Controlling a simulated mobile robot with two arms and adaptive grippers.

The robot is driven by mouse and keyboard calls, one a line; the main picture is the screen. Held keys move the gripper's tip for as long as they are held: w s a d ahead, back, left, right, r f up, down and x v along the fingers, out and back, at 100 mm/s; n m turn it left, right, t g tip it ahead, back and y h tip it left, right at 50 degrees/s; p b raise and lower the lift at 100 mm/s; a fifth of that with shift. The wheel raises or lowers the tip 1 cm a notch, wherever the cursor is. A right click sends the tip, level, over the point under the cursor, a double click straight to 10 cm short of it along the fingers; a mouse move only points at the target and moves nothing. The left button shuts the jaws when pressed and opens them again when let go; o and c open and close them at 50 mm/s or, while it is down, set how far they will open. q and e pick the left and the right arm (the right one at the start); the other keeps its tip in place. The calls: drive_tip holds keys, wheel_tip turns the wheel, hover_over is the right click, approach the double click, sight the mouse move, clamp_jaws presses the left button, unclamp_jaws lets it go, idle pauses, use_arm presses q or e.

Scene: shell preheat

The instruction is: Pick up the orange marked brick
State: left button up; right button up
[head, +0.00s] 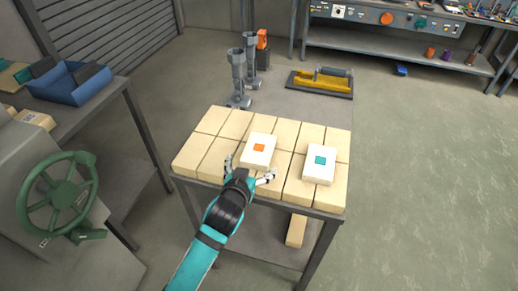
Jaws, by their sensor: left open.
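My left gripper (250,172) is open at the near end of the orange marked brick, one finger to the left and one to the right of that end. I cannot tell whether the fingers touch the brick. My right gripper is not in view.
Grey metal stands (238,78) and a yellow-and-grey tool (321,81) are behind the tan bricks. A green handwheel (57,195) and a side table with a blue bin (68,83) are at left. Open floor (425,160) lies at right.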

sight(255, 159)
use_arm(q)
drive_tip(key=p+x, duration=0.1)
drive_tip(key=x, duration=0.4)
drive_tip(key=shift+a+f+p, duration=0.1)
drive_tip(key=shift+a+p, duration=0.1)
drive_tip(key=shift+p, duration=0.1)
drive_tip(key=shift+w+d+f, duration=0.1)
drive_tip(key=shift+w+f, duration=0.1)
drive_tip(key=shift+w, duration=0.1)
drive_tip(key=c, duration=1.2)
drive_tip(key=shift+r, duration=0.1)
drive_tip(key=shift+c, duration=0.7)
